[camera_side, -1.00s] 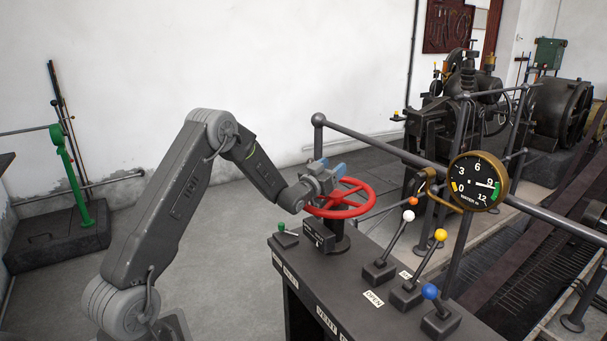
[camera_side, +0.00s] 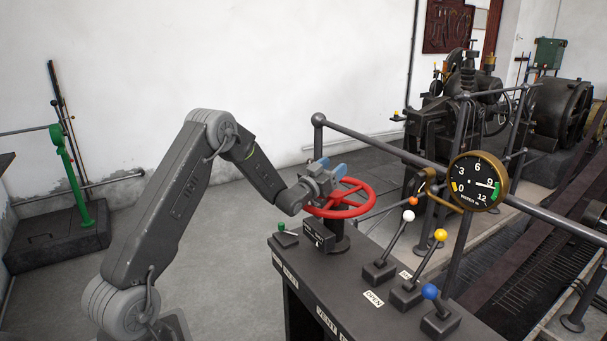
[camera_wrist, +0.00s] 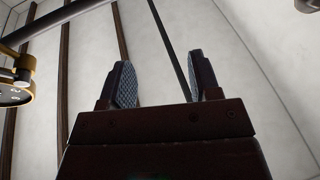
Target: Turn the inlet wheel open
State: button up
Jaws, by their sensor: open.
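The red inlet wheel (camera_side: 352,211) stands on a dark post on the control bench in the side view. The wheel does not show in the wrist view.
The bench (camera_side: 340,275) carries a green-knobbed lever (camera_side: 285,231) and levers with white (camera_side: 408,216), yellow (camera_side: 440,235) and blue (camera_side: 430,292) knobs. A rail (camera_side: 400,152) runs behind the wheel. A round gauge (camera_side: 478,182) hangs at the right, its needle near 9.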

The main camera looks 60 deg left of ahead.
jog(key=v, duration=1.3)
jog(key=shift+f, duration=0.2)
jog(key=w+r+m+t+h, duration=0.25)
jog(key=w+r, duration=0.35)
jog(key=w, duration=0.3)
jog(key=s, duration=1.6)
jog(key=shift+d+t, duration=0.35)
jog(key=shift+d, duration=0.15)
jog(key=w+a+f+n+g, duration=0.1)
jog(key=w+a+f+g, duration=0.25)
jog(key=a, duration=0.45)
jog(key=w+a+f+g, duration=0.2)
jog(key=w+a+f, duration=0.25)
jog(key=a, duration=0.35)
jog(key=shift+h, duration=0.25)
jog(key=w, duration=0.9)
jog(key=w+a, duration=0.1)
jog(key=w, duration=0.3)
jog(key=shift+w+r, duration=0.25)
jog(key=shift+r, duration=0.05)
